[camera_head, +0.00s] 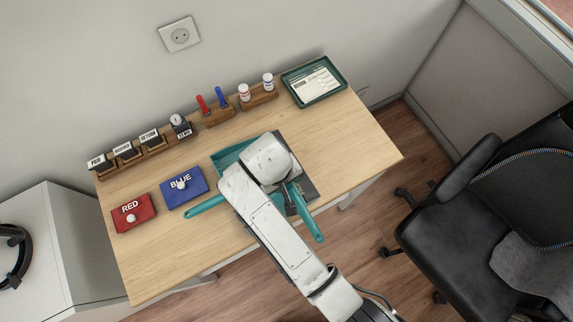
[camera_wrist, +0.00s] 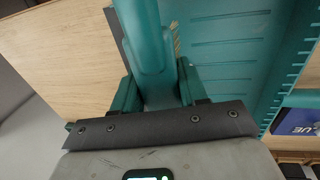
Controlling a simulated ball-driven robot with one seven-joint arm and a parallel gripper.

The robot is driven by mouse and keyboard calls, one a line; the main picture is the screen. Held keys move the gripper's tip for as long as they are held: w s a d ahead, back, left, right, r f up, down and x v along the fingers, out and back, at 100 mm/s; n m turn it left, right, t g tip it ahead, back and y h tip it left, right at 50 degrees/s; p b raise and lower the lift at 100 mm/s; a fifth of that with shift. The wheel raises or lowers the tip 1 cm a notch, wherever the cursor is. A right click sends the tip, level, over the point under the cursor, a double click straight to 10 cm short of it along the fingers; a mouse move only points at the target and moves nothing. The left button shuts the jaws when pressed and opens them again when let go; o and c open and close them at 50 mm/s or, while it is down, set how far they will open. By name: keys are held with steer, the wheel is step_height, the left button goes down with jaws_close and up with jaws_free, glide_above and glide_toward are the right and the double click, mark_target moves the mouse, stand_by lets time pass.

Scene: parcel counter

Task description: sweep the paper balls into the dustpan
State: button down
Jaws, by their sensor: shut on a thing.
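The teal dustpan (camera_head: 226,158) lies on the table, partly hidden under my arm. Its ribbed floor (camera_wrist: 232,55) and toothed edge fill the right of the wrist view. My gripper (camera_wrist: 157,88) is shut on the teal brush (camera_wrist: 150,35), with the jaws on either side of its handle. A few tan bristles show beside the dustpan. In the head view my arm covers the gripper. One teal handle (camera_head: 205,207) sticks out to the left of my arm, another (camera_head: 309,222) to the lower right over the table's front edge.
A red pad (camera_head: 134,219) and a blue pad (camera_head: 190,192), each with a small white round thing on top, lie left on the table (camera_head: 175,245). Stamps (camera_head: 125,151), pens (camera_head: 220,97) and a green tray (camera_head: 333,91) line the back. A black chair (camera_head: 455,245) stands right.

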steer(key=shift+w+d+r+p, duration=0.15)
steer(key=shift+d+r+p, duration=0.05)
steer(key=shift+r, duration=0.45)
steer(key=shift+w+d+r+p, duration=0.15)
steer(key=shift+r, duration=0.55)
steer(key=shift+w+d+r+p, duration=0.15)
steer(key=shift+d+r+p, duration=0.05)
steer(key=shift+r, duration=0.45)
